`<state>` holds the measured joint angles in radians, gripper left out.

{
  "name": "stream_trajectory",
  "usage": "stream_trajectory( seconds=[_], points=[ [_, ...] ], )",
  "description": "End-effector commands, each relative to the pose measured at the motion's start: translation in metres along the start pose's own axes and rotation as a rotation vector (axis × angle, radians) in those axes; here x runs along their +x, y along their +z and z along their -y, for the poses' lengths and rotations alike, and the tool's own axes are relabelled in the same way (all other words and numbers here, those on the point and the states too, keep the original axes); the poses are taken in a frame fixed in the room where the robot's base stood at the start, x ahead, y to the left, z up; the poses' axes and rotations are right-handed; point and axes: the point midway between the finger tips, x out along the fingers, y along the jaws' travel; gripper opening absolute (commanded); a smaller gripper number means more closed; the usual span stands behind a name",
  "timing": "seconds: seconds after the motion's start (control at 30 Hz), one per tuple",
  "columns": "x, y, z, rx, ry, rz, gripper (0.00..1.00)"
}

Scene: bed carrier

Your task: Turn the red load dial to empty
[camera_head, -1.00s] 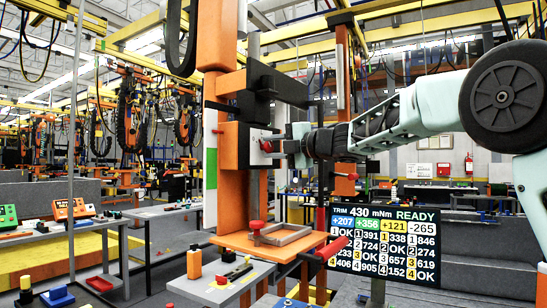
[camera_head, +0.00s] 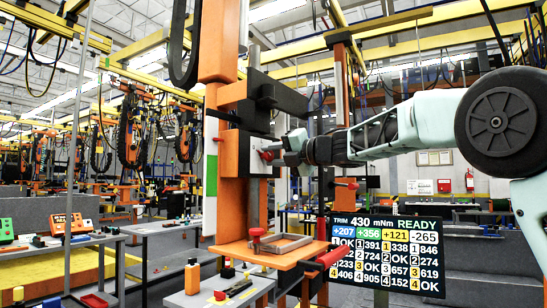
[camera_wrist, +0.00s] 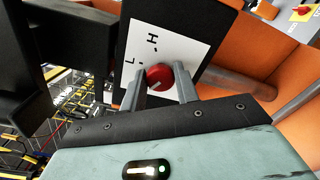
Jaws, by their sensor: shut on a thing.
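The red load dial (camera_wrist: 158,77) sits on a white plate (camera_wrist: 172,38) in the wrist view. The letters L and H and short marks show on the plate. Other markings and the dial's pointer are hidden or too small to read. My gripper (camera_wrist: 160,84) is shut on the dial, with one grey finger on each side of it. In the head view, the dial (camera_head: 266,154) shows as a small red spot on the orange and black carrier (camera_head: 228,155). My gripper (camera_head: 283,150) reaches it from the right.
An orange shelf (camera_head: 252,257) with a grey frame and a red knob (camera_head: 257,238) lies below. A black bracket (camera_head: 262,92) juts out just above the dial. A display board (camera_head: 387,255) stands lower right. A grey table (camera_head: 205,298) with small parts stands in front.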

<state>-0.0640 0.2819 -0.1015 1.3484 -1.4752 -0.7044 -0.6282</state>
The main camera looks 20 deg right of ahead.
Motion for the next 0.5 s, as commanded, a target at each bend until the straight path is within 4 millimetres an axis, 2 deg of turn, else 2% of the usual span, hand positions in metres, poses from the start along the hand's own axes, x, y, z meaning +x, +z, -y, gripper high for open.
stream_trajectory(
  seconds=[0.2,0.23,0.27,0.3,0.5],
  points=[
    [-0.0001,0.0002,-0.0001,-0.001,0.0,0.0,0.08],
    [-0.0001,0.0002,-0.0002,-0.001,0.0,0.0,0.39],
    [-0.0001,0.0002,-0.0002,-0.001,0.0,0.0,0.47],
    [-0.0001,0.0003,-0.0002,-0.001,0.0,0.0,0.51],
    [-0.0001,0.0003,-0.0003,0.0,0.0,0.001,0.51]
  ],
)
